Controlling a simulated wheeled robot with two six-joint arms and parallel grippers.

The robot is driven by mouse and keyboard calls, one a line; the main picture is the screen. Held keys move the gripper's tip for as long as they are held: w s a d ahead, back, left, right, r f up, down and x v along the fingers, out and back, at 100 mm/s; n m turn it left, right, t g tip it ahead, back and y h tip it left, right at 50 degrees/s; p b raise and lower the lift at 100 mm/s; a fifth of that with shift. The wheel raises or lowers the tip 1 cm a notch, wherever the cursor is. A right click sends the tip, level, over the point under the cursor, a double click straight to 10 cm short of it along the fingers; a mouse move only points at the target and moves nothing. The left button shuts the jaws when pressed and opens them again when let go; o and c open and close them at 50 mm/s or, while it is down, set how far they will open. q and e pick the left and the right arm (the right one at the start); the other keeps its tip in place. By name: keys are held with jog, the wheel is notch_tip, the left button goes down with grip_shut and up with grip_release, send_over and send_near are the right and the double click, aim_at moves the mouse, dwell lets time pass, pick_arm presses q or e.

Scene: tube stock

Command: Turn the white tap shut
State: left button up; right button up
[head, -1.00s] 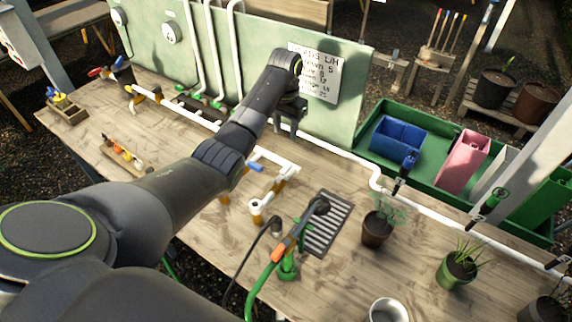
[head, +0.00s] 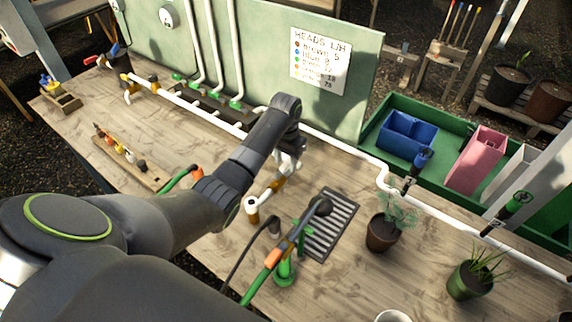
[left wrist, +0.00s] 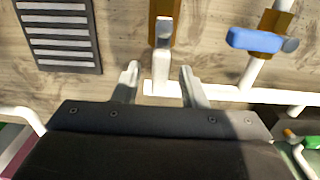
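My left gripper (head: 290,152) is over the branched white pipework on the bench, partly hidden by its own wrist in the head view. In the left wrist view its two fingers (left wrist: 160,80) are apart, on either side of a white pipe stub (left wrist: 162,68), with nothing clearly gripped. The white tap (left wrist: 164,32) is on a brass body just beyond the fingertips; its lever appears to run in line with the stub. A blue tap (left wrist: 255,40) sits on a parallel branch to the right. The right gripper is out of view.
A dark grate (head: 330,225) lies beside the pipework, with a green standpipe and hose (head: 285,268) near it. A potted plant (head: 383,230) stands right of the grate. A green backboard (head: 240,55) rises behind the bench.

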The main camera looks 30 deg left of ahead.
pick_arm(q)
jog(key=shift+w+f, duration=0.15)
jog(key=shift+f, duration=0.25)
jog(key=shift+r, duration=0.1)
jog(key=shift+c, duration=1)
grip_shut()
